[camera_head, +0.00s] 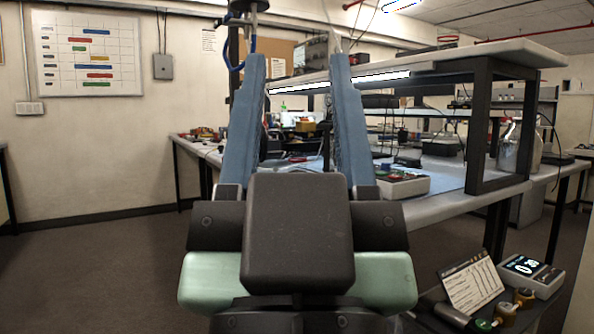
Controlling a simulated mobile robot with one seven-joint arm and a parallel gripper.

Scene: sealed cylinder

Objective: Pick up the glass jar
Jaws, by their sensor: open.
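My gripper (298,58) is in the middle of the view, its two blue fingers pointing up and away. The fingers stand wide apart with nothing between them. I cannot clearly identify a glass jar. A shiny, bottle-like vessel (520,147) stands at the right on the workbench, well apart from my gripper. I cannot tell whether it is glass or metal, and the bench's dark upright partly covers it.
The workbench (440,207) with a raised shelf (505,51) and dark uprights (486,125) fills the right. A display device (532,275), printed card (472,286) and small yellowish fittings (505,312) sit low at right. Floor (90,265) at left is clear.

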